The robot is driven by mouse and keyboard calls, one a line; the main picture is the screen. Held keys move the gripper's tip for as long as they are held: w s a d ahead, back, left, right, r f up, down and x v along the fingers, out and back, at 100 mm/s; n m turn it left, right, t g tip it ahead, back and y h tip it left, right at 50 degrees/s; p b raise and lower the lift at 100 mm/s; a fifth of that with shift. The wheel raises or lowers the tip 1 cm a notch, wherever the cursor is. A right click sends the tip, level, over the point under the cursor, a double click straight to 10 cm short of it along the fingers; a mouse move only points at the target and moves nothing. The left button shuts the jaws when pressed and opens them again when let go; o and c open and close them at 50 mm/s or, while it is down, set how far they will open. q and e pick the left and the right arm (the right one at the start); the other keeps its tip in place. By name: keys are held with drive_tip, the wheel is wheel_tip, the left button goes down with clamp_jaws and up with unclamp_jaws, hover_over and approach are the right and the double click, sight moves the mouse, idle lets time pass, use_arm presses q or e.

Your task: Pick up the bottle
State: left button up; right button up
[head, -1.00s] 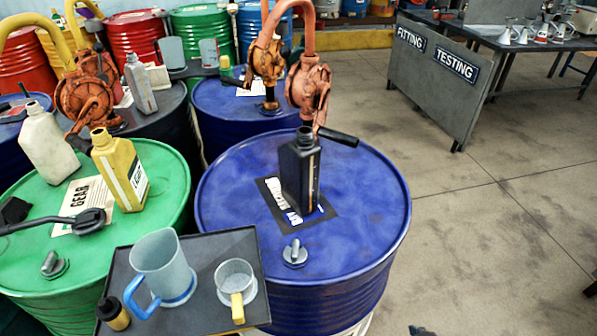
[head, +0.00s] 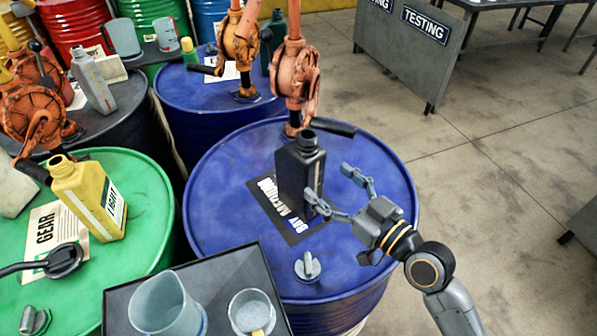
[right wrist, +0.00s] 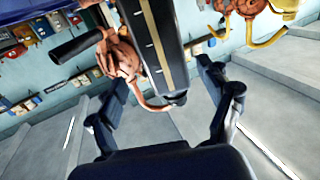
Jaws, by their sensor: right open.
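A black bottle (head: 299,172) with an open neck stands upright on the blue drum (head: 215,205), on a dark label. My right gripper (head: 330,184) reaches in from the right, with its fingers spread and pointing at the bottle. In the right wrist view the bottle (right wrist: 158,45) appears between the two open fingers (right wrist: 163,78), with space beside it. I cannot tell whether a finger touches it. My left gripper is not in view.
An orange pump (head: 295,75) with a dark handle rises close behind the bottle. A dark tray (head: 225,270) with a jug (head: 165,305) and a measuring cup (head: 251,312) is in front. A yellow bottle (head: 88,195) stands on the green drum (head: 150,190).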

sight(319, 174)
drive_tip(key=x, duration=0.3)
drive_tip(key=shift+p+x, duration=0.65)
drive_tip(key=shift+x, duration=0.3)
drive_tip(key=w+a, duration=0.1)
drive_tip(key=w+a+p, duration=0.1)
drive_tip(key=a, duration=0.1)
drive_tip(key=shift+w+f, duration=0.15)
drive_tip(key=shift+f, duration=0.25)
drive_tip(key=shift+d, duration=0.1)
drive_tip(key=shift+c, duration=1.3)
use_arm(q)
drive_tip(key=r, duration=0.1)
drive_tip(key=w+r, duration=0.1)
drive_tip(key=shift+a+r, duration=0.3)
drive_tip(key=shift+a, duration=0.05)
use_arm(e)
drive_tip(key=shift+r, duration=0.1)
drive_tip(key=c, duration=1.4)
